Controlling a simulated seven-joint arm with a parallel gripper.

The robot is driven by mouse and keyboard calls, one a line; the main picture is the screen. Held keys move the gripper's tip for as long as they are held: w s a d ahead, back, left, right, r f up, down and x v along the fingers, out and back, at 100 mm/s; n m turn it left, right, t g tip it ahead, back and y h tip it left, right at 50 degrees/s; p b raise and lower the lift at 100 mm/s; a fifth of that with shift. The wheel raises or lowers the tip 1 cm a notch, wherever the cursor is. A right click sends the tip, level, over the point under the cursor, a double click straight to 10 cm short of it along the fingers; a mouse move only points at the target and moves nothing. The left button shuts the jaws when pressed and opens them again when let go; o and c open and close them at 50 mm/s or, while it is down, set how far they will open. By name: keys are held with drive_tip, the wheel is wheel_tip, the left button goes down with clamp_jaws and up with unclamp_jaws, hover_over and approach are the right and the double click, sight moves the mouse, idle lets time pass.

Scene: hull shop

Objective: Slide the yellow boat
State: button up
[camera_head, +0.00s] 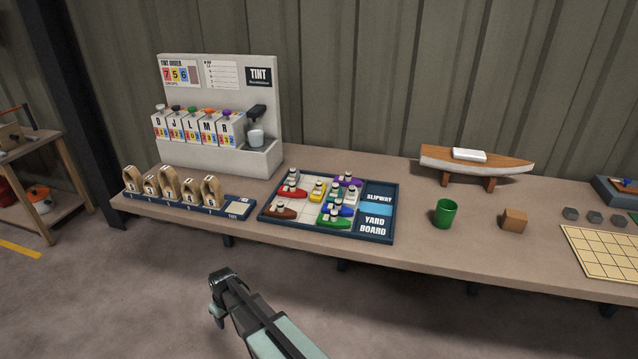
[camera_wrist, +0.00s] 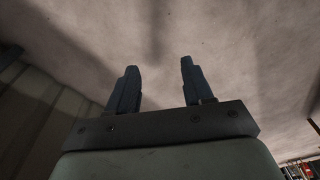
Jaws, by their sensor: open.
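The yellow boat (camera_head: 317,193) sits on the yard board (camera_head: 377,240), a dark blue framed tray with a pale grid, in the head view. It stands among several other boats: a red boat (camera_head: 291,189) to its left, a brown boat (camera_head: 283,212) at the front left, and green, blue and purple ones to its right and behind. A blue strip marked slipway (camera_head: 377,208) lies at the board's right side. My gripper (camera_head: 217,300) is in front of and below the bench, well apart from the board. In the wrist view its two fingers (camera_wrist: 157,85) are apart with nothing between them.
A tint dispenser (camera_head: 215,110) stands at the back left, with wooden numbered pieces in a rack (camera_head: 240,207) before it. A green cup (camera_head: 445,213), a wooden block (camera_head: 514,220) and a model hull (camera_head: 477,163) stand right of the board. The bench's front edge lies between my gripper and the board.

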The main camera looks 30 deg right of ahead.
drive_tip(key=w+a+r+n+t+y, duration=0.1)
drive_tip(key=w+a+r+t, duration=0.15)
drive_tip(key=w+r, duration=0.5)
drive_tip(key=w+a+r+n+t, duration=0.1)
drive_tip(key=w+a+r, duration=0.2)
drive_tip(key=w+r, duration=0.5)
drive_tip(key=shift+m+t+h, duration=0.25)
drive_tip(key=shift+m+h, duration=0.25)
drive_tip(key=shift+m, duration=0.1)
drive_tip(key=w+d+r, duration=0.1)
drive_tip(key=d+r, duration=0.3)
drive_tip(key=d, duration=0.1)
drive_tip(key=w+d+r, duration=0.2)
drive_tip(key=d+r, duration=0.2)
drive_tip(key=d, duration=0.1)
drive_tip(key=w+d+r, duration=0.1)
drive_tip(key=d+r, duration=0.3)
drive_tip(key=d, duration=0.1)
drive_tip(key=shift+w+r, duration=0.35)
drive_tip(key=d+r+m, duration=0.2)
drive_tip(key=d+r, duration=0.2)
drive_tip(key=d, duration=0.8)
drive_tip(key=m+g, duration=0.1)
drive_tip(key=m, duration=0.2)
approach(319, 181)
drive_tip(key=shift+h, duration=0.4)
drive_tip(key=x, duration=1)
drive_tip(key=shift+s+a, duration=0.15)
drive_tip(key=shift+a, duration=0.25)
drive_tip(key=shift+c, duration=0.2)
